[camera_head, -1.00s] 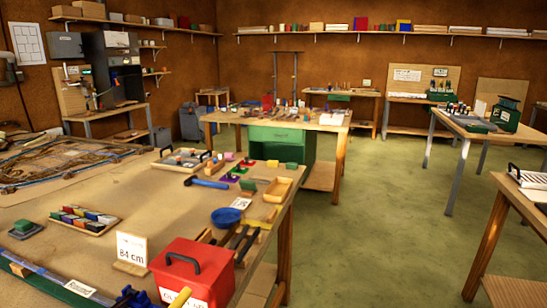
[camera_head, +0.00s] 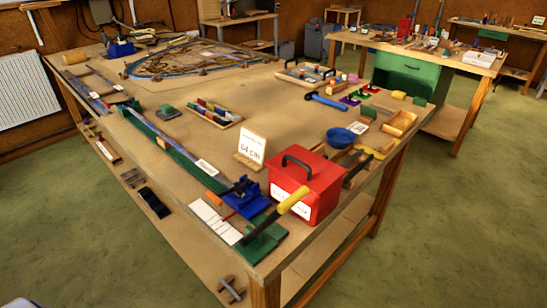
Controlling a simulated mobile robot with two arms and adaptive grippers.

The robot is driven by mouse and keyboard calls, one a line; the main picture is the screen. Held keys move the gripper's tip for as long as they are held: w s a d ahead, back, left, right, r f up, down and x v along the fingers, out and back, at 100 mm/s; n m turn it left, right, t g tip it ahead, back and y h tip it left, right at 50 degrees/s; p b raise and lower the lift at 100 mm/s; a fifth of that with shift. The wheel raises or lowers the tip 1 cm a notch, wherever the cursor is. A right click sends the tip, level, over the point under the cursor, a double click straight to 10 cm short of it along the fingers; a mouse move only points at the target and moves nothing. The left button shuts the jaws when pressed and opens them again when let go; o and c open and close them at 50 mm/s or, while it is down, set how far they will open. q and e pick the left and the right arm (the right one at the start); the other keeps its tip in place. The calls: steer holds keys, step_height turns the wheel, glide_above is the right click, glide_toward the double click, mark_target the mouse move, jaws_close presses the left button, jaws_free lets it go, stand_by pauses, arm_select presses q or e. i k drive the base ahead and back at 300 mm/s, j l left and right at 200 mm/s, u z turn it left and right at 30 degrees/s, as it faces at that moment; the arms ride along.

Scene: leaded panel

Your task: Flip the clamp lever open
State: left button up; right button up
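A blue clamp (camera_head: 250,198) with a dark lever (camera_head: 237,187) sits at the near edge of the big workbench (camera_head: 300,110), at the end of a long green rail (camera_head: 170,146). The lever looks low over the clamp, but it is too small to tell whether it is open or shut. A second blue fixture (camera_head: 120,48) with a dark part on top stands at the far left of the bench.
A red box (camera_head: 305,185) with a black handle stands right beside the clamp. A yellow-handled tool (camera_head: 278,214) slants over a green base (camera_head: 262,242) in front. A sign card (camera_head: 252,146) stands behind. Green floor is clear left and right of the bench.

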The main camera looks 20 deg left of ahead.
mark_target(215, 197)
steer(key=u, duration=1.2)
